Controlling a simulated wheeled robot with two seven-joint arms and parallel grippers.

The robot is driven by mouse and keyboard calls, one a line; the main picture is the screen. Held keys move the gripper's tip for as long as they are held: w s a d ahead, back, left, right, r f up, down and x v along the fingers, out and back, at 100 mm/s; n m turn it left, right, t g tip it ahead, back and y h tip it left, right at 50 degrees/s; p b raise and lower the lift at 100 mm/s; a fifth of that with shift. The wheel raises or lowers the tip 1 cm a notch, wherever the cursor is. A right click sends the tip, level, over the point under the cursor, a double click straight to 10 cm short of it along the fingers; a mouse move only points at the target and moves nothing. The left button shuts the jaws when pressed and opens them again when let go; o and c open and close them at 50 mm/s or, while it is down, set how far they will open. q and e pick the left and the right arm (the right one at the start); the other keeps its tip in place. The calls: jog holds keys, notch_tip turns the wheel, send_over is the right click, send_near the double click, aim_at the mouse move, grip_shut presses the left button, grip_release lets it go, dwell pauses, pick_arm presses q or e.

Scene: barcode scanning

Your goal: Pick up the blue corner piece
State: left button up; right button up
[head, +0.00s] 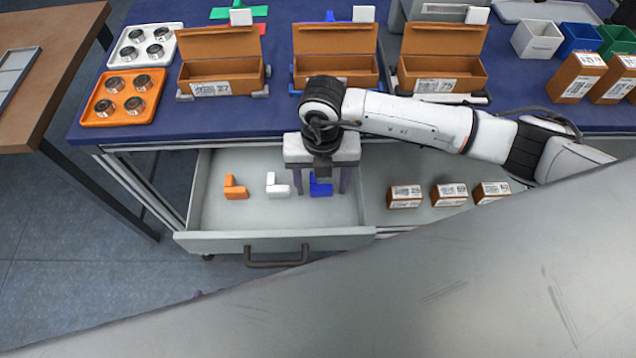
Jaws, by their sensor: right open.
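The blue corner piece (320,189) lies on the floor of the open drawer (275,216), at the right of a row with a white corner piece (277,187) and an orange one (235,189). My right gripper (322,184) reaches in from the right and points down over the blue piece. Its fingers are apart, one to the left and one to the right of the piece. I cannot tell whether they touch it. The gripper body hides part of the area behind the piece. My left gripper is not in view.
Three small brown boxes (449,195) lie right of the drawer pieces. On the blue table (285,124) stand open brown boxes (219,62), a white tray (146,29) and an orange tray (96,117) with metal rings. The drawer front has a dark handle (275,262).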

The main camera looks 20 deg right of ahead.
aim_at(321, 185)
jog(key=shift+c, duration=0.4)
jog(key=c, duration=1)
jog(key=shift+c, duration=0.2)
jog(key=shift+r, duration=0.1)
notch_tip(321, 185, up, 10)
jog(key=shift+b, duration=0.3)
